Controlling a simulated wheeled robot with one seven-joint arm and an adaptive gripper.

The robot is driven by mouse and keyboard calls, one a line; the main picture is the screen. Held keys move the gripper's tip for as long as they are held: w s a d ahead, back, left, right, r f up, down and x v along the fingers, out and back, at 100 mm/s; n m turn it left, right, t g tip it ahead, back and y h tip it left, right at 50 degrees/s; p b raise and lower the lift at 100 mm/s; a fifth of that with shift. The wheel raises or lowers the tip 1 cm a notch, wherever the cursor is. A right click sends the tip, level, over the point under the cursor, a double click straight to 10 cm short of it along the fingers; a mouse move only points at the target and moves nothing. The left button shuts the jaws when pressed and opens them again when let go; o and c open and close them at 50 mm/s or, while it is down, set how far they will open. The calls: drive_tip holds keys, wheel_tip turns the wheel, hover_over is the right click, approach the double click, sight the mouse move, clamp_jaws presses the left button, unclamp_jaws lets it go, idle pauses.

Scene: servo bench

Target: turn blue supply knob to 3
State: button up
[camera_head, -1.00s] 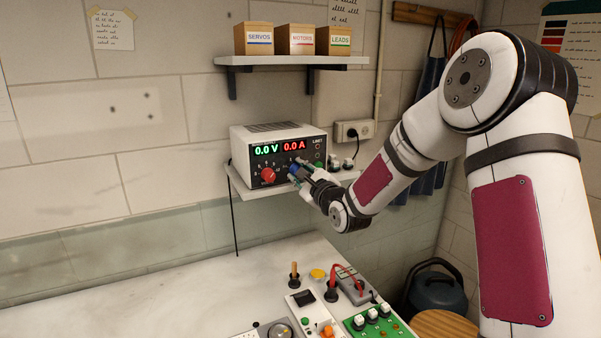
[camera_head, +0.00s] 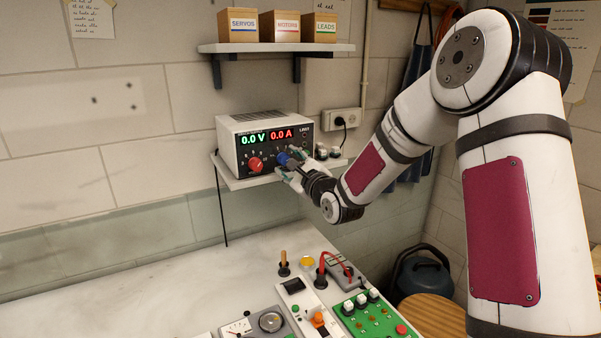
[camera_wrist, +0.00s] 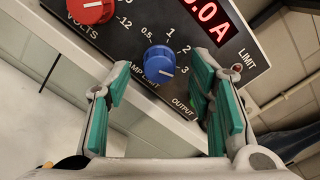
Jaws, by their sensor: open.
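The knob also shows in the head view (camera_head: 281,158), partly covered by my gripper (camera_head: 287,168). In the wrist view my gripper (camera_wrist: 156,78) is open, with its green-padded fingers on either side of the knob and visible gaps to it. The power supply (camera_head: 231,156) stands on a small wall shelf and reads 0.0 V and 0.0 A.
A red VOLTS knob (camera_wrist: 91,10) is left of the blue one; it also shows in the head view (camera_head: 256,164). A wall shelf (camera_head: 276,48) with boxes is above. Below, the bench (camera_head: 120,290) holds several control modules.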

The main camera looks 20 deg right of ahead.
drive_tip(key=s+d, duration=0.2)
drive_tip(key=s, duration=0.8)
drive_tip(key=shift+s, duration=0.1)
drive_tip(key=s+a+n+g+h+b, duration=0.1)
drive_tip(key=s+n+g, duration=0.5)
drive_tip(key=s+n, duration=0.6)
drive_tip(key=s+a+r+n+g+h+b, duration=0.1)
drive_tip(key=s+n+g, duration=0.5)
drive_tip(key=s+n, duration=0.7)
drive_tip(key=s+h, duration=0.1)
drive_tip(key=s, duration=0.6)
drive_tip(key=shift+s+a+r, duration=0.2)
drive_tip(key=shift+s+r, duration=0.05)
drive_tip(key=shift+r, duration=0.05)
